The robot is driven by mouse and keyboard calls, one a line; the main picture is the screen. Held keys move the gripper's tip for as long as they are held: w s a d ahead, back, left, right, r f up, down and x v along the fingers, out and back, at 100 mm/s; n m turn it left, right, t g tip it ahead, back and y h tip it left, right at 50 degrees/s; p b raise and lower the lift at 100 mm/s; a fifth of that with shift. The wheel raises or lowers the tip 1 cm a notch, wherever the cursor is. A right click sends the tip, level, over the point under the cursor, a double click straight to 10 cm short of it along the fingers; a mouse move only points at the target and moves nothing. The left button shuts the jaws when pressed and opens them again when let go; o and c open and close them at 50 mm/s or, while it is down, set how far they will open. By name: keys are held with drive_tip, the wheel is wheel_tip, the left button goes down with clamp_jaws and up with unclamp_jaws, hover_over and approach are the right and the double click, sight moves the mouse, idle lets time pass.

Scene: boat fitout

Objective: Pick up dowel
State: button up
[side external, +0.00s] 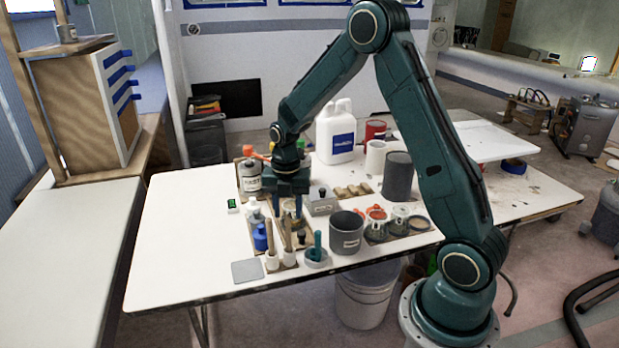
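My gripper (288,212) points straight down over the crowded middle of the white table. Its two fingers look spread, with a gap between them; whether anything is in the gap is too small to tell. Thin upright wooden sticks, possibly dowels, stand in small white holders near the front edge. One stick (288,237) is just in front of and below my gripper, and another stick (270,236) is to its left. I cannot tell which piece is the dowel. My gripper hides part of the table behind it.
A grey cup (346,232), a teal-handled tool in a pot (317,248) and a blue bottle (260,237) crowd the front. A grey can (398,177) and a white jug (335,132) stand behind. The table's left side (180,220) is clear.

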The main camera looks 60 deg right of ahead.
sight(289, 240)
drive_tip(key=shift+f, duration=2.55)
clamp_jaws()
